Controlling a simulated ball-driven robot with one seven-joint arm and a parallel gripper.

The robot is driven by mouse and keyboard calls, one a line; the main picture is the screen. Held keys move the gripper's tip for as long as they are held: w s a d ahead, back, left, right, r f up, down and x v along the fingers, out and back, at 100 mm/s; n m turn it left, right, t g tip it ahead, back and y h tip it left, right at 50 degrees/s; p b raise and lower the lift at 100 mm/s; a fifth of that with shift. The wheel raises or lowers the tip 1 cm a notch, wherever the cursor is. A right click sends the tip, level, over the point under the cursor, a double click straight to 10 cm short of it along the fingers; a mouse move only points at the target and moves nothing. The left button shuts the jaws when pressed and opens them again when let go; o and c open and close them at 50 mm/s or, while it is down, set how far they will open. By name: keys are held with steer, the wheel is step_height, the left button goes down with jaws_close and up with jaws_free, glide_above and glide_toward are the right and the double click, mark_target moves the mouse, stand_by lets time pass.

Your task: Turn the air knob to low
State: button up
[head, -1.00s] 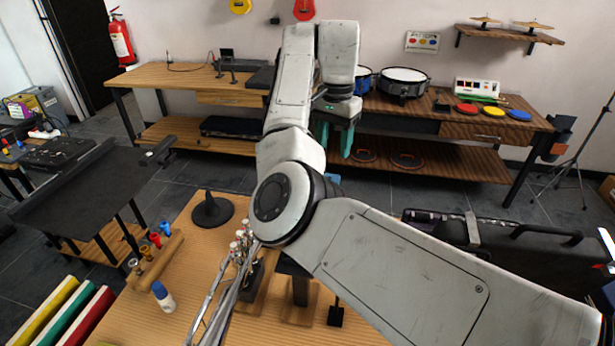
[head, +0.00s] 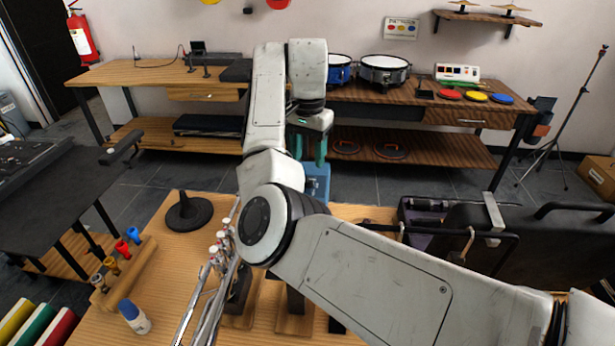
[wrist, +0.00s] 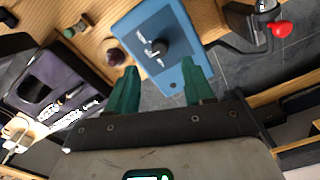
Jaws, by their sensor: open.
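A blue box (wrist: 165,45) shows in the wrist view at the edge of the wooden table. My gripper (wrist: 159,75) has two green fingers, spread apart and empty. The fingertips point toward the box's near end, short of the knob in the picture. In the head view the blue box (head: 316,183) shows just below my gripper (head: 309,155), partly hidden by my arm; the knob cannot be made out there.
The wooden table (head: 165,265) holds a trumpet (head: 207,285), a black cone stand (head: 188,211) and a small bottle (head: 134,316). An open black case (head: 480,240) stands at the right. Drums and coloured pads sit on the far bench. Grey floor lies between.

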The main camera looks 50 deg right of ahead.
mark_target(308, 179)
steer(key=shift+f, duration=3.15)
steer(key=shift+c, duration=0.5)
jaws_close()
